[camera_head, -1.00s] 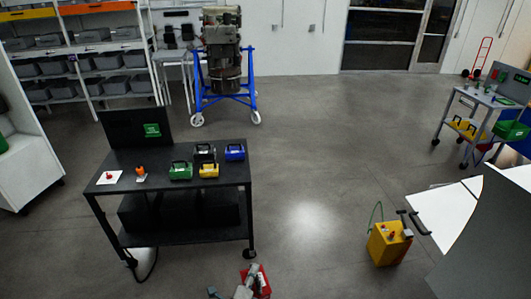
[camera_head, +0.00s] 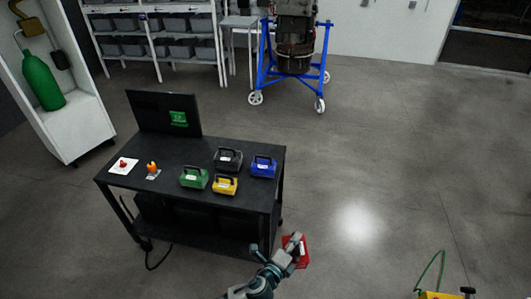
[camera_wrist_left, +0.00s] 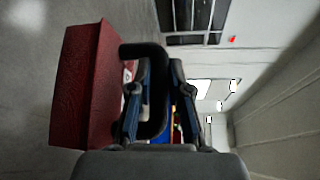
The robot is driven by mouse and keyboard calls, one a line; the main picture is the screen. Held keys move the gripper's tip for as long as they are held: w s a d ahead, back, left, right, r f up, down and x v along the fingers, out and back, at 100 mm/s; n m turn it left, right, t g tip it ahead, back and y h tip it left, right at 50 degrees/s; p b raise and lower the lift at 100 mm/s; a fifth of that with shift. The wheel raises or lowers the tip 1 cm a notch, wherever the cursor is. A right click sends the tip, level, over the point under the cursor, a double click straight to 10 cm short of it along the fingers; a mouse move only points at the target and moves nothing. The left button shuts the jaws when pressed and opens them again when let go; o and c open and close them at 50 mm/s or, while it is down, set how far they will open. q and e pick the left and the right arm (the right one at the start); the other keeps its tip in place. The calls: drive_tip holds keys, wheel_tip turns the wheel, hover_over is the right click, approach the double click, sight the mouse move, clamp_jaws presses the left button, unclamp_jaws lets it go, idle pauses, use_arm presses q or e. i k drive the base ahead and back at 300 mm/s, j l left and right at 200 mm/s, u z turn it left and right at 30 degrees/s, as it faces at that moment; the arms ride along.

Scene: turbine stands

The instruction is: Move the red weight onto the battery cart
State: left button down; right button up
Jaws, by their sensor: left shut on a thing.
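The red weight (camera_head: 297,252) hangs in front of the right front corner of a black cart (camera_head: 195,150), off its top. My left gripper (camera_head: 284,252) is shut on the weight. In the left wrist view, the fingers of my left gripper (camera_wrist_left: 157,95) close around its black handle (camera_wrist_left: 150,52), and the red body (camera_wrist_left: 88,90) fills the left side. Green (camera_head: 194,178), yellow (camera_head: 225,185), black (camera_head: 228,160) and blue (camera_head: 263,167) weights stand on the cart top. My right gripper is out of view.
A monitor (camera_head: 163,112) stands at the cart's back left. A red button (camera_head: 123,165) and an orange item (camera_head: 152,171) sit at the left of its top. A blue wheeled stand (camera_head: 290,75) is behind. Open floor lies right; a yellow box (camera_head: 440,295) is at bottom right.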

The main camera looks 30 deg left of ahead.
sight(251, 184)
drive_tip(key=i+z, duration=0.1)
drive_tip(key=i, duration=1.85)
drive_tip(key=i+u, duration=0.3)
drive_tip(key=i+l+u, duration=0.3)
drive_tip(key=i, duration=0.15)
drive_tip(key=i+l+u, duration=0.1)
drive_tip(key=i+u, duration=0.2)
drive_tip(key=u, duration=1.75)
drive_tip(key=l+z, duration=0.15)
drive_tip(key=z, duration=0.35)
drive_tip(key=i, duration=0.05)
